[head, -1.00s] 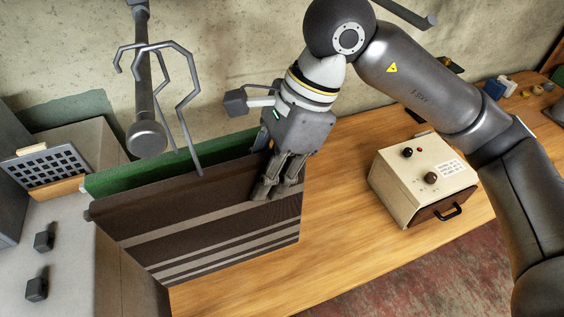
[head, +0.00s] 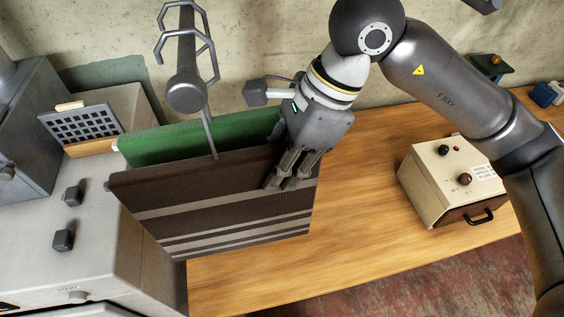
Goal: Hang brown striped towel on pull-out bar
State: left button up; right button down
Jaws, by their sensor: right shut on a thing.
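The brown striped towel (head: 215,212), dark brown with paler bands, hangs spread out left of centre. My right gripper (head: 284,184) is shut on its upper edge near the right corner. The towel's top edge is nearly straight, and its lower edge is over or in front of the wooden worktop. A green towel (head: 190,139) hangs just behind it, partly hidden. I cannot make out a bare pull-out bar; whether one lies under the brown towel's top edge is hidden. My left gripper is not in view.
A grey rod fitting with bent loops (head: 186,90) stands above the towels, its thin prong reaching down to the brown towel's top edge. A grey cabinet with dark knobs (head: 92,230) is at left. A beige box (head: 440,182) sits on the wooden worktop (head: 365,215), which is clear between.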

jog(key=c, duration=1.2)
grip_release()
jog(key=shift+o, duration=0.2)
